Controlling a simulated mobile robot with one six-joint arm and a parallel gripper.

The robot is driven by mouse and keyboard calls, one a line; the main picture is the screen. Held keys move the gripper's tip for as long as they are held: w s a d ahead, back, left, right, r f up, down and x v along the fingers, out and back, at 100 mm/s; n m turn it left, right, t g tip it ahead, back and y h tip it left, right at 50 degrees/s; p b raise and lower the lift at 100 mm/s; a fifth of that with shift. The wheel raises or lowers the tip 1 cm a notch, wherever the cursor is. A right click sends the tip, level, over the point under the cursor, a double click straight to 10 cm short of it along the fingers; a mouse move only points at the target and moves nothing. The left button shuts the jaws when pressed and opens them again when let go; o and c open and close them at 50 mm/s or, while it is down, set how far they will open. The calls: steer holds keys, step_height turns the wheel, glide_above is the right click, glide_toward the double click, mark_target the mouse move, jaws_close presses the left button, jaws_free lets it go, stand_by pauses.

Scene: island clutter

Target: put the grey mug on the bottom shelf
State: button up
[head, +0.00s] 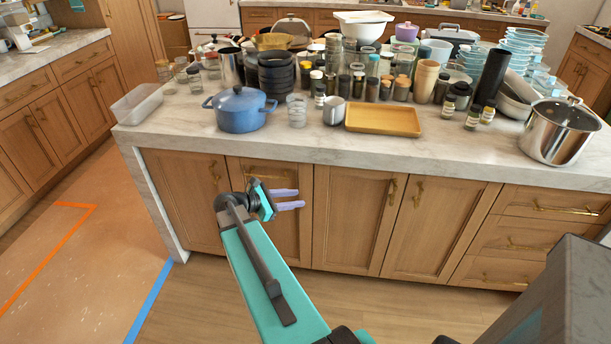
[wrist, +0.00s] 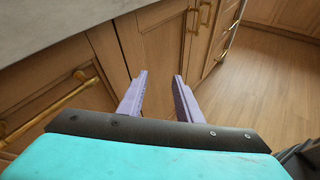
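A small grey mug (head: 334,110) stands upright on the island counter near its front edge, between a clear glass and a wooden tray. My gripper (head: 299,198) is below the countertop, in front of the cabinet doors and away from the mug. In the wrist view its two lilac fingers (wrist: 160,88) are spread apart with nothing between them. The wrist view shows cabinet fronts and floor, not the mug. I cannot make out a bottom shelf in either view; the island's cabinet doors (head: 352,220) are closed.
A blue pot (head: 240,109) and a clear glass (head: 297,110) stand left of the mug. A wooden tray (head: 383,119) lies right of it. Jars, bowls and bottles crowd behind. A steel pot (head: 558,132) stands at the right. The floor (head: 400,305) before the island is clear.

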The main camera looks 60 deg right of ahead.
steer(key=s+a+f+m+t+y, duration=0.1)
steer(key=a+f+m+y, duration=0.15)
steer(key=a+f, duration=0.9)
steer(key=s+a+f+m+y, duration=0.2)
steer(key=a+f+y, duration=0.2)
steer(key=a+f, duration=0.75)
steer(key=s+a+f+m+y, duration=0.2)
steer(key=s+a+f, duration=0.1)
steer(key=a, duration=0.5)
steer(key=s+a+f+m+y, duration=0.2)
steer(key=s+a, duration=0.3)
steer(key=a, duration=0.4)
steer(key=s+a+f+m+g+y, duration=0.1)
steer(key=s+a+f, duration=0.3)
steer(key=a, duration=0.5)
steer(key=shift+s+m+y, duration=0.35)
steer(key=shift+m+y, duration=0.1)
steer(key=shift+m, duration=0.2)
steer(key=shift+a, duration=0.1)
